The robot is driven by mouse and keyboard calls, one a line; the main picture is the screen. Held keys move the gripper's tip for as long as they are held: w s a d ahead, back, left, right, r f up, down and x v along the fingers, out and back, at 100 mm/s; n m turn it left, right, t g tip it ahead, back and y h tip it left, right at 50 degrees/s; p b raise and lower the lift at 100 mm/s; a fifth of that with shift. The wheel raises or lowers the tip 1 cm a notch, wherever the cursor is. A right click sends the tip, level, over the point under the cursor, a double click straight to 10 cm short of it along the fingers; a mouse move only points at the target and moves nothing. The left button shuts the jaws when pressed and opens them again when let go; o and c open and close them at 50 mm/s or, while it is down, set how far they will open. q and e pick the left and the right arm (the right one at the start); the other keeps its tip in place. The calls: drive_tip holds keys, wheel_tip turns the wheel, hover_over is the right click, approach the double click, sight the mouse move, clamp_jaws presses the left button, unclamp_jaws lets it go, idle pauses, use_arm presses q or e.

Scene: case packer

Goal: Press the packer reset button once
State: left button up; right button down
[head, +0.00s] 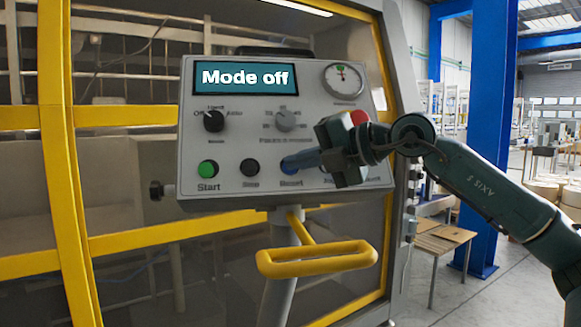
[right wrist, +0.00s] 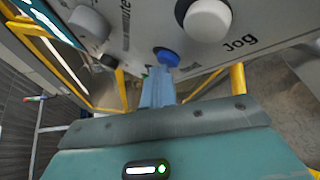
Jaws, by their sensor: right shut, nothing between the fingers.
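The grey control panel (head: 225,140) carries a green Start button (head: 208,168), a black Stop button (head: 249,167) and a blue button above the label Reset. My right gripper (head: 294,163) comes in from the right, its fingers shut and empty, with the tips at the Reset button and largely covering it. In the right wrist view the blue Reset button (right wrist: 167,57) shows just beyond the tips of the shut fingers (right wrist: 159,74). I cannot tell whether the tips touch it. My left gripper is out of view.
The display (head: 246,78) reads "Mode off". A mode knob (head: 214,121), another knob (head: 285,120), a gauge (head: 343,79) and a red button (head: 359,118) are on the panel. A yellow handle (head: 316,262) sticks out below. A white knob (right wrist: 207,20) labelled Jog is near the fingers.

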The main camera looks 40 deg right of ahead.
drive_tip(key=shift+s+a+r, duration=0.25)
drive_tip(key=shift+s+r, duration=0.05)
drive_tip(key=shift+s, duration=0.2)
drive_tip(key=shift+s+a+r, duration=0.35)
drive_tip(key=shift+s+r, duration=0.05)
drive_tip(key=shift+s, duration=0.25)
drive_tip(key=shift+s+a+r, duration=0.35)
drive_tip(key=shift+s+r, duration=0.1)
drive_tip(key=shift+s, duration=0.15)
drive_tip(key=shift+s+a+r, duration=0.35)
drive_tip(key=shift+s+r, duration=0.05)
drive_tip(key=shift+s, duration=0.25)
